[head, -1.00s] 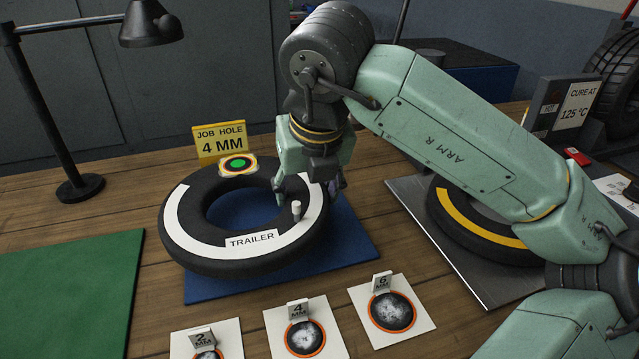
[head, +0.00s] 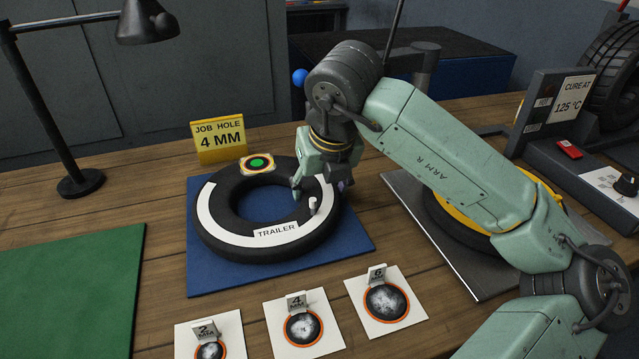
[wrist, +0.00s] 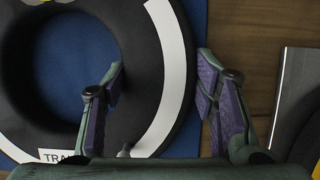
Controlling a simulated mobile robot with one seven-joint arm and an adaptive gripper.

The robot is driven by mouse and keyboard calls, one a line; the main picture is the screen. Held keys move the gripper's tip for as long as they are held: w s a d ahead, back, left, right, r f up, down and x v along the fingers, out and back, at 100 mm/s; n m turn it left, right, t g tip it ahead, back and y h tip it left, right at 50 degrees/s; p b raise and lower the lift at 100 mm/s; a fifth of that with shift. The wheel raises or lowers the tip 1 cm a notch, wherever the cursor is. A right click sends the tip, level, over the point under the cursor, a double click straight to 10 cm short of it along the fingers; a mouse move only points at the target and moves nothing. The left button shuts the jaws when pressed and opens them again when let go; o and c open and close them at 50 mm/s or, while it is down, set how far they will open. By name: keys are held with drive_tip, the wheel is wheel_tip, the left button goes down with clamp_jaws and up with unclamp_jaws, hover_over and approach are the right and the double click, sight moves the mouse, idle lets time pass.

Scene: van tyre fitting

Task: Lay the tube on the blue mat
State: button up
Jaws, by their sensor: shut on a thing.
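The tube (head: 215,222) is a black ring with a white band marked TRAILER, a short pale valve on its right side and a green-dotted patch at its far edge. It lies flat over the blue mat (head: 335,258), within its outline; it looks to be resting on it, though its underside is hidden. My gripper (head: 320,188) is shut on the tube's right side. In the wrist view one finger is inside the hole and the other outside the ring (wrist: 160,62). Blue mat shows through the hole.
A yellow JOB HOLE 4 MM sign (head: 218,138) stands behind the mat. Patch cards (head: 303,325) lie in front. A green mat (head: 65,285) is at left. A metal plate (head: 455,262) with a yellow-banded ring (head: 460,222) and a cure unit (head: 575,165) are at right.

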drive_tip(key=o, duration=1.6)
drive_tip(key=shift+r+p, duration=0.25)
drive_tip(key=shift+p, duration=0.15)
drive_tip(key=b+v, duration=0.1)
drive_tip(key=v, duration=1)
drive_tip(key=shift+s+r, duration=0.3)
